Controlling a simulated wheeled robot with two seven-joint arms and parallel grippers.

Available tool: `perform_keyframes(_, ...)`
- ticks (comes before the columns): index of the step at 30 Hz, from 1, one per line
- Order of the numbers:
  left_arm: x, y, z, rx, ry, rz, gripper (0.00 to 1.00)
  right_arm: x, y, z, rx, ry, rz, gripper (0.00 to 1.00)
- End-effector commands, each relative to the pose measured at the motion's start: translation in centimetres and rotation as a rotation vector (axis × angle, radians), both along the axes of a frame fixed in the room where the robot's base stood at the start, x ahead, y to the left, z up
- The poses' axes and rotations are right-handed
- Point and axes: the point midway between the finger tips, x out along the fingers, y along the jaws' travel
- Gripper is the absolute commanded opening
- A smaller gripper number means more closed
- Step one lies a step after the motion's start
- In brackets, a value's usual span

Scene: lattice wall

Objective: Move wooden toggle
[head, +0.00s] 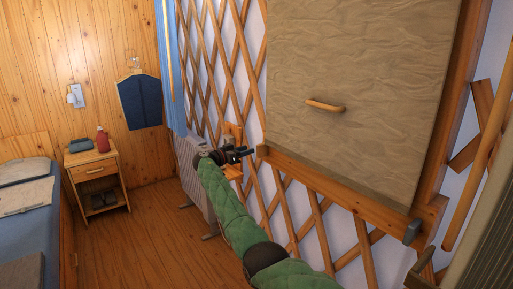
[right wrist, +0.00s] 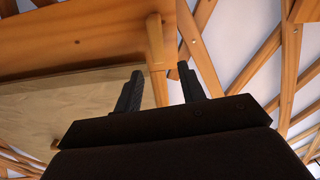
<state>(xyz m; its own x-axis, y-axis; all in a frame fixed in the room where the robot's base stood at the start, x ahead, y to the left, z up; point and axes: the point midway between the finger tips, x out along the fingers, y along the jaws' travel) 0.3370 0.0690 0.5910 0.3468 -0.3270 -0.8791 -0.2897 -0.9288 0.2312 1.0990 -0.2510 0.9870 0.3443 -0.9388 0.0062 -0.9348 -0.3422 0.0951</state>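A felt-covered panel (head: 370,60) in a wooden frame hangs against the lattice wall, with a short wooden bar (head: 325,105) across its middle. A small wooden piece (head: 262,151) sits at the frame's lower left corner; I cannot tell surely which piece is the toggle. My right gripper (head: 247,153) is beside that corner, its fingers pointing toward it. In the right wrist view the two dark fingers (right wrist: 160,72) are apart, with a wooden peg (right wrist: 156,45) in line with the gap between them. I cannot tell whether they touch it. My left gripper is not in view.
The wooden lattice (head: 235,60) runs behind the panel. A grey catch (head: 412,231) is at the frame's lower right corner. A nightstand (head: 97,172) and a bed (head: 25,210) stand at the left. The wooden floor (head: 140,235) between them and the wall is mostly clear.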

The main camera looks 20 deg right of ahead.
Motion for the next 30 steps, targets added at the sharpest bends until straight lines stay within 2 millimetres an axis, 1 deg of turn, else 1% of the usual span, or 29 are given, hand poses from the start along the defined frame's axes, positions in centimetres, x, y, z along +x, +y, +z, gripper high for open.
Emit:
perform_keyframes(3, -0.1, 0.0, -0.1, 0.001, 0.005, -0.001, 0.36, -0.1, -0.1, -0.1, 0.027, -0.067, -0.006, 0.4)
perform_keyframes(8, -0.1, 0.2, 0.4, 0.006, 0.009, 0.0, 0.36, 0.1, -0.7, 0.0, 0.037, -0.091, -0.006, 0.4)
perform_keyframes(13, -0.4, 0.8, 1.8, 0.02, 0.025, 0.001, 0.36, 0.9, -2.8, 0.2, 0.036, -0.088, -0.005, 0.4)
perform_keyframes(18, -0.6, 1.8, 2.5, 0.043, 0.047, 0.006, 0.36, 1.7, -5.1, 0.2, 0.036, -0.087, -0.004, 0.4)
perform_keyframes(21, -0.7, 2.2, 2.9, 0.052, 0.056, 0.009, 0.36, 2.1, -6.1, 0.1, 0.036, -0.088, -0.004, 0.4)
perform_keyframes(25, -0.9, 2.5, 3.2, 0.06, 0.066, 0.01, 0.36, 2.5, -7.0, 0.0, 0.037, -0.088, -0.003, 0.4)
perform_keyframes(30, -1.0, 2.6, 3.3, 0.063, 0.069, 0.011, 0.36, 2.6, -7.4, -0.1, 0.037, -0.089, -0.003, 0.4)
